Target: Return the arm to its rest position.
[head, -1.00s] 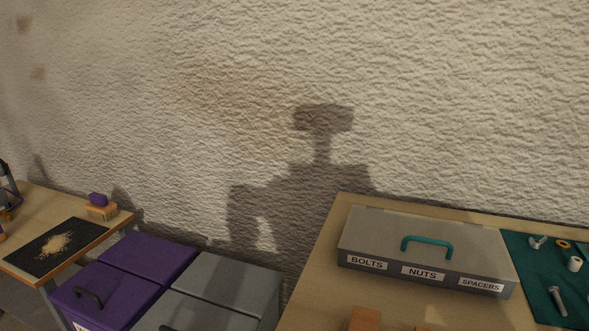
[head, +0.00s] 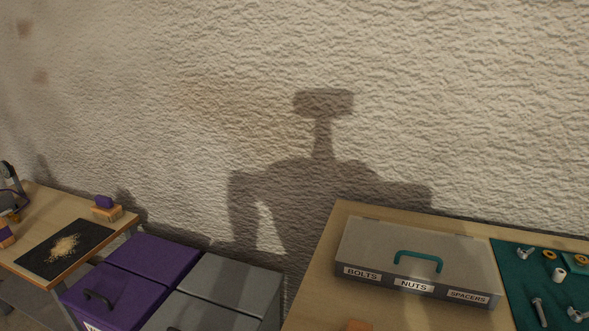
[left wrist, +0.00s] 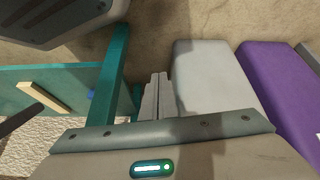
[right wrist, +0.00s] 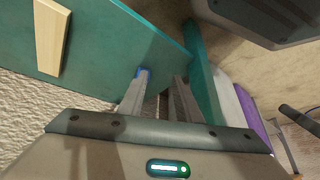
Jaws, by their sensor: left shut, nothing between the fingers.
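My left gripper (left wrist: 155,97) shows in the left wrist view, its two grey fingers together with nothing between them. My right gripper (right wrist: 160,95) shows in the right wrist view, its fingers apart with no object visible between them. Neither gripper shows in the head view; only the shadow of my head and arms falls on the wall. In both wrist views the fingers appear in front of a teal frame, beside a teal panel (left wrist: 60,75). The panel also shows in the right wrist view (right wrist: 105,50).
In the head view a closed grey case (head: 420,255) with a teal handle lies on the right table, beside a green mat (head: 520,290) with hardware. Purple (head: 150,255) and grey (head: 232,278) bins stand between the tables. A dark mat (head: 40,262) with crumbs lies on the left table.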

